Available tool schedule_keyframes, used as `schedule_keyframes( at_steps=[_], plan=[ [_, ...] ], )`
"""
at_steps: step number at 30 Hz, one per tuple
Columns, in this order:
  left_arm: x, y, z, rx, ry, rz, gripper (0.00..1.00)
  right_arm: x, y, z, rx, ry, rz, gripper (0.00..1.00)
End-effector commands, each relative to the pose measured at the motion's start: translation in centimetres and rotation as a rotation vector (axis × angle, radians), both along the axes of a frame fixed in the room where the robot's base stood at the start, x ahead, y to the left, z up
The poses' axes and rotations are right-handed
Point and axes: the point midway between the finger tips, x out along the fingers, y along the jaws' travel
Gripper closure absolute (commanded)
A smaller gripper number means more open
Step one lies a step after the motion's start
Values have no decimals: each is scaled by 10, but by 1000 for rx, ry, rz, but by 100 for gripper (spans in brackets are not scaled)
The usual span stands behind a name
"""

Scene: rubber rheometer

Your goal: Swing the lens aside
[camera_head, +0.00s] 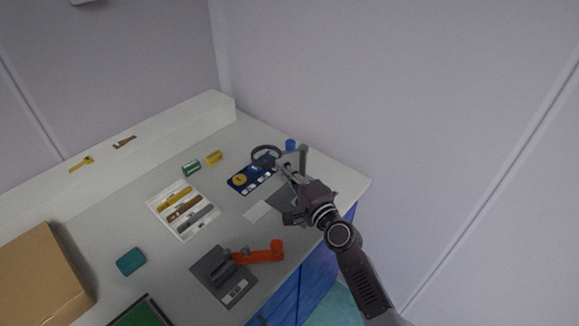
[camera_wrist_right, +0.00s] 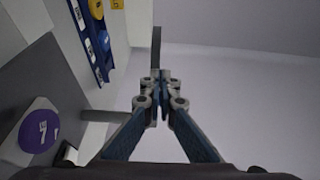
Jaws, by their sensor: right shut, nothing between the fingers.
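The lens (camera_head: 266,155) is a dark round ring near the back right of the worktop, beside a grey upright post (camera_head: 303,157). My right gripper (camera_head: 287,170) is above the worktop's right end, close to the lens and post. In the right wrist view its fingers (camera_wrist_right: 158,98) are shut together with nothing between them. A dark narrow bar (camera_wrist_right: 156,45), possibly the lens rim seen edge-on, is just beyond the fingertips. I cannot tell whether they touch. A grey rod (camera_wrist_right: 98,115) lies to the left of the fingers. My left gripper is not in view.
A blue card (camera_head: 243,184) with a yellow disc lies left of the gripper. A white tray (camera_head: 158,206) holds several strips. A grey plate (camera_head: 208,273) with an orange lever (camera_head: 258,256) sits at the front. A purple disc (camera_wrist_right: 38,130) shows in the wrist view.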

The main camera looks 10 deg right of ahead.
Motion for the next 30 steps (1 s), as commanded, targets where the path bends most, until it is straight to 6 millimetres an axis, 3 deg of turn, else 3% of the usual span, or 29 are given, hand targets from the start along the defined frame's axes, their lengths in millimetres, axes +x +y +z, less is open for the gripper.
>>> schedule_keyframes(
  at_steps=[5,14,30],
  plan=[
    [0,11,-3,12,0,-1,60,8,8,-1,2,1,4,100],
    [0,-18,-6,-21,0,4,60,17,17,-1,3,1,5,100],
    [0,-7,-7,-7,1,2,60,19,18,-1,1,2,5,100]
  ],
)
